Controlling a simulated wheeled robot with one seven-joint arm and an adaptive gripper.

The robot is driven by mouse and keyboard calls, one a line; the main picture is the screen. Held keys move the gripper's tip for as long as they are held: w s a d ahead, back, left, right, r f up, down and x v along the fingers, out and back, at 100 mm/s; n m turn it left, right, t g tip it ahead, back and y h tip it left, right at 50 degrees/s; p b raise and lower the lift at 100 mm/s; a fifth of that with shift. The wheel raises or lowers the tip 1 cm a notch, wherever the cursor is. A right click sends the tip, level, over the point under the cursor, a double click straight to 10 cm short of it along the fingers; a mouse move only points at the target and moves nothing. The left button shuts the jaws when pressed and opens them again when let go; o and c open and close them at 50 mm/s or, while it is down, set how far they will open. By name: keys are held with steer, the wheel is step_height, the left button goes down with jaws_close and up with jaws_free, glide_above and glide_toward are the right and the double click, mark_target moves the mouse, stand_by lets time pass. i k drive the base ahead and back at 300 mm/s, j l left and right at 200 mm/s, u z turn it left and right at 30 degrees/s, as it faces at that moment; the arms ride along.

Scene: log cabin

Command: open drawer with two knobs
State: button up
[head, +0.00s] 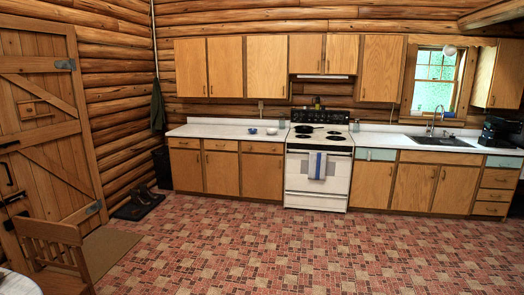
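Wooden drawers show along the far kitchen counter in the head view. A row of three, a left drawer (184,143), a middle drawer (221,145) and a right drawer (262,148), sits left of the stove. All three look shut. A pale blue drawer front (375,154) is just right of the stove, and another pale front (504,162) is at the far right. A stack of small wooden drawers (494,183) is below that one. Knobs are too small to count, so I cannot tell which drawer has two. My gripper is not in view.
A white stove (318,190) with a hanging towel stands between the counters. The tiled floor (240,245) before the cabinets is clear. A wooden chair (52,250) is at lower left, near a wooden door (45,130). Boots (143,197) and a dark bin (161,165) stand by the left wall.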

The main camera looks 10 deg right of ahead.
mark_target(277, 148)
steer(key=i+z, duration=0.2)
steer(key=i, duration=5.15)
steer(key=i+z, duration=0.3)
steer(key=i+j+z, duration=0.25)
steer(key=i, duration=0.3)
steer(key=i+j+z, duration=0.1)
steer(key=i+z, duration=0.2)
steer(key=i+j+z, duration=0.25)
steer(key=i, duration=0.25)
